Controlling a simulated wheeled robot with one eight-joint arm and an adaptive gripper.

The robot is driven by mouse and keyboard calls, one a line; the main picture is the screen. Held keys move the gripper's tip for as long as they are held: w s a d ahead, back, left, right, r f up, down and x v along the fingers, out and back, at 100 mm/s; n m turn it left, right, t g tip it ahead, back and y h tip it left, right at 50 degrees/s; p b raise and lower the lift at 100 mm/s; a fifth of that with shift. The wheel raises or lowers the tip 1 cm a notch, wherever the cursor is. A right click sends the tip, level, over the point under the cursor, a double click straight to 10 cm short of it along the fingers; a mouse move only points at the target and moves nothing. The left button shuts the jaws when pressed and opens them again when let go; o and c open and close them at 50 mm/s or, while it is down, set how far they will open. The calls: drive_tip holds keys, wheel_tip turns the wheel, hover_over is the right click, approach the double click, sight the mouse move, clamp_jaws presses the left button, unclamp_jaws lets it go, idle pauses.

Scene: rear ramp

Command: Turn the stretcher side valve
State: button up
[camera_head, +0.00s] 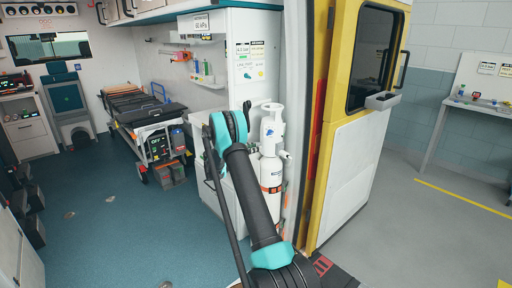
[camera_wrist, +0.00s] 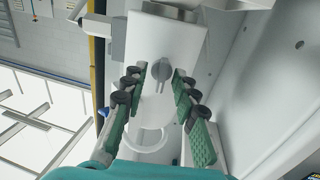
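In the wrist view, a small grey valve knob (camera_wrist: 162,70) sits on a pale rectangular plate (camera_wrist: 178,38). My gripper (camera_wrist: 158,80) is open, its two green-padded fingers spread left and right with the knob showing between their tips. I see a gap on each side of the knob; I cannot tell how far in depth the tips are from it. In the head view, the stretcher (camera_head: 140,108) stands inside the vehicle at the left. My gripper cannot be made out there; my arm reaches up in front of the cabinet.
A white gas cylinder (camera_head: 271,160) with an orange band stands just right of my arm. The yellow-framed rear door (camera_head: 345,170) is open beyond it. A white cabinet (camera_head: 252,60) rises behind. Blue floor (camera_head: 130,225) at the left is mostly clear.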

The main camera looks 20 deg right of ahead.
drive_tip(key=s+a, duration=0.2)
drive_tip(key=a, duration=0.9)
drive_tip(key=shift+r, duration=0.1)
drive_tip(key=s+r+n+y, duration=0.3)
drive_tip(key=s+n+y, duration=0.6)
drive_tip(key=s, duration=1.3)
drive_tip(key=s+a+f+n+y, duration=0.2)
drive_tip(key=s+a+y, duration=0.1)
drive_tip(key=s, duration=0.6)
drive_tip(key=s+a+f+n+y, duration=0.2)
drive_tip(key=s+a, duration=0.3)
drive_tip(key=s, duration=0.4)
drive_tip(key=s+a+f+n+t+y, duration=0.1)
drive_tip(key=s+a+f+n+y, duration=0.2)
drive_tip(key=s, duration=0.6)
drive_tip(key=shift+s+a+y, duration=0.3)
drive_tip(key=shift+a+y, duration=0.1)
drive_tip(key=shift+a, duration=0.45)
drive_tip(key=shift+f, duration=0.1)
